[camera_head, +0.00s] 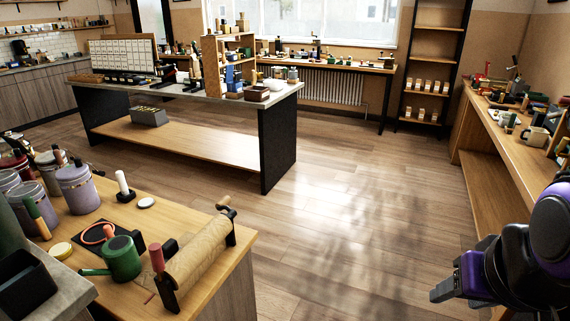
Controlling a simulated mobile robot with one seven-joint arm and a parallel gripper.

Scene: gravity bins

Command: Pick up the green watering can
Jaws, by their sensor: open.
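The green watering can (122,258) stands on the wooden-topped counter at the lower left. Its body is a short round green cup, and its thin spout points left. My gripper (456,280) is at the lower right, dark with purple parts. It is open, with nothing seen in it, and is well apart from the can across the open floor.
A paper roll on a stand (200,253) is close on the can's right. A coral ring (98,233) and black pad lie behind it, with lidded jars (78,188) farther left. A long workbench (190,145) stands behind. Wooden floor (330,225) between is clear.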

